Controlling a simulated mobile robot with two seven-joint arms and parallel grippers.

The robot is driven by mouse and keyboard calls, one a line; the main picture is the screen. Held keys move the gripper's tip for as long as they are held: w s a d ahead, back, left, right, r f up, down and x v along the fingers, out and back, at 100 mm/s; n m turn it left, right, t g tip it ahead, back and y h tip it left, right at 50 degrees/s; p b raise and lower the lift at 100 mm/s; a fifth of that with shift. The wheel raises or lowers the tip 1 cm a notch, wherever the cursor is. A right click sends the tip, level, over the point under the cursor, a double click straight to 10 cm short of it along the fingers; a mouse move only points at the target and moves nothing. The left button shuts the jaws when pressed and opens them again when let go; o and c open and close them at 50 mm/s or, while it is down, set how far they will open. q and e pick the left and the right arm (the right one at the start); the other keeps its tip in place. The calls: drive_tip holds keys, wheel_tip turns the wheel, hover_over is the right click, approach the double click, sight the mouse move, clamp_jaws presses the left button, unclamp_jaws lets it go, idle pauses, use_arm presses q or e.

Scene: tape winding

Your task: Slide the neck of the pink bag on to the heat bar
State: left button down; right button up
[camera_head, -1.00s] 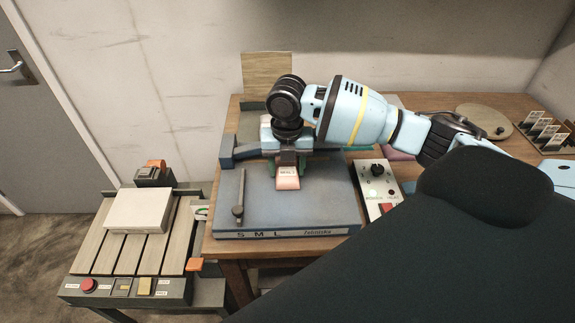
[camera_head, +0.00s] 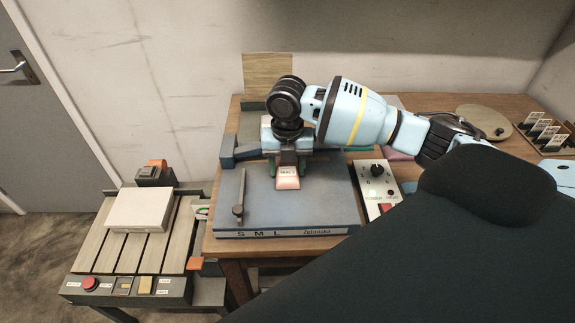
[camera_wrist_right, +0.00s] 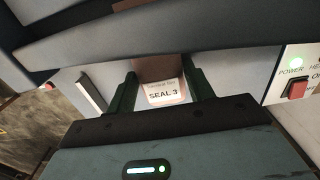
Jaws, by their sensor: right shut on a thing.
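The pink bag (camera_head: 288,182) shows as a small pale pink piece with a white label over the blue-grey sealer plate. In the right wrist view its label (camera_wrist_right: 163,94) reads "SEAL 3", below a brown part. My right gripper (camera_head: 288,170) points down with its green fingers on either side of the bag, shut on it. The heat bar (camera_head: 240,153) appears to be the long dark blue-grey bar across the sealer, just behind the bag; it crosses the top of the wrist view (camera_wrist_right: 190,38). My gripper hides the bar's middle, so contact with the bag is unclear. My left gripper is not in view.
The sealer plate (camera_head: 310,212) carries S, M, L marks and a dark lever (camera_head: 239,205). A control box (camera_head: 378,188) with a knob stands to its right. A slatted stand (camera_head: 100,250) with a white box (camera_head: 140,209) is at left. Something pink (camera_head: 396,155) lies behind my arm.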

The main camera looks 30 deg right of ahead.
sight(288, 168)
drive_tip(key=o, duration=1.1)
wheel_tip(288, 168, up, 8)
drive_tip(key=shift+f, duration=0.1)
idle(0.6)
